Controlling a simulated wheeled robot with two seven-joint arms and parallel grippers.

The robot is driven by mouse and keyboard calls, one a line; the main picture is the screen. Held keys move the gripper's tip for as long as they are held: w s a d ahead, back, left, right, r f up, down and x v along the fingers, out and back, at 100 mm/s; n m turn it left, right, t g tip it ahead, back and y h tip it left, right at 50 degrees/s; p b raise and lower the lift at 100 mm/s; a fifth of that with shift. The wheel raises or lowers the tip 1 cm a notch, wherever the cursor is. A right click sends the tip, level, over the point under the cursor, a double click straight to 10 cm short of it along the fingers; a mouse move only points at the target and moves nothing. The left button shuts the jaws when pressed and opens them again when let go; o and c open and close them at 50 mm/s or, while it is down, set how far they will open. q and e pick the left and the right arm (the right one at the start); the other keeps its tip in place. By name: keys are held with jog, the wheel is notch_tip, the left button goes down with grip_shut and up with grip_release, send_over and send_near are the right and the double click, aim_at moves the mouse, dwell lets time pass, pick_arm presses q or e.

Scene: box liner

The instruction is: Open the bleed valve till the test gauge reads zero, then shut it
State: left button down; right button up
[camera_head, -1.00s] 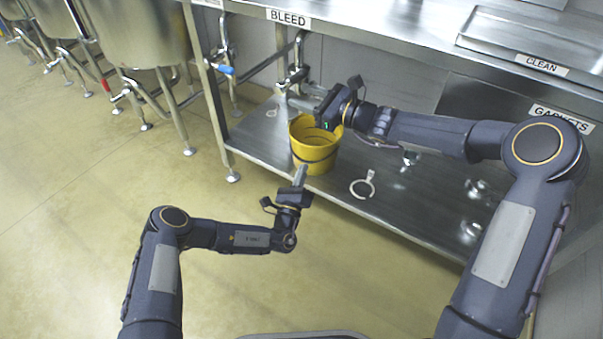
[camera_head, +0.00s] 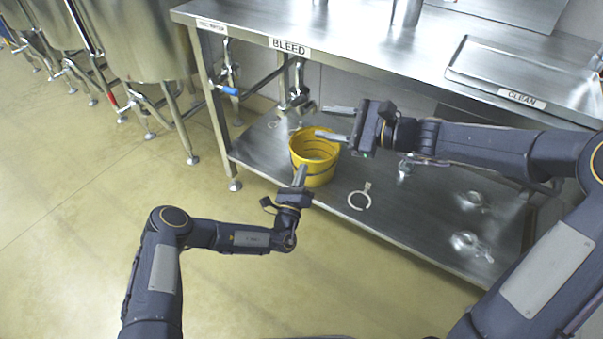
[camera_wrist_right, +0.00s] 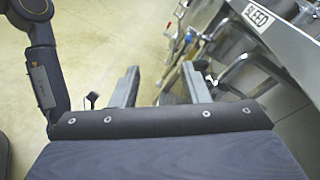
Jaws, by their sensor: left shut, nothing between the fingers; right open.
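Under the BLEED label (camera_head: 290,46), a steel pipe and valve fitting (camera_head: 297,97) hangs below the bench top; its handle position is too small to tell. A yellow bucket (camera_head: 318,168) stands on the lower shelf near the fitting. My right gripper (camera_head: 335,122) is open and empty, right of the fitting and above the bucket's rim, apart from the fitting. Its open fingers also show in the right wrist view (camera_wrist_right: 160,84), with pipework beyond. My left gripper (camera_head: 300,173) is shut and empty, in front of the bucket in the picture. I cannot make out a test gauge.
A blue-handled valve (camera_head: 230,91) hangs left of the bleed fitting. A ring clamp (camera_head: 361,198) and several steel fittings lie on the lower shelf (camera_head: 415,215). The steel bench top (camera_head: 380,48) overhangs it. Steel tanks (camera_head: 140,40) stand at left. The floor (camera_head: 80,220) is clear there.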

jog(key=s+d+r+n+g+h+p, duration=0.3)
jog(key=s+r+n+h+p, duration=0.2)
jog(key=s+r+n+p, duration=0.8)
jog(key=s+d+f+n+h+p, duration=0.1)
jog(key=s+d, duration=0.3)
jog(key=s, duration=0.5)
jog(key=s+d+f+n+t+h, duration=0.1)
jog(key=s+d+h, duration=0.3)
jog(key=s, duration=0.4)
jog(key=shift+s+n+p, duration=0.4)
jog(key=shift+r+p, duration=0.6)
jog(key=shift+d+r+p, duration=0.1)
jog(key=shift+r+p, duration=0.25)
dwell(0.5)
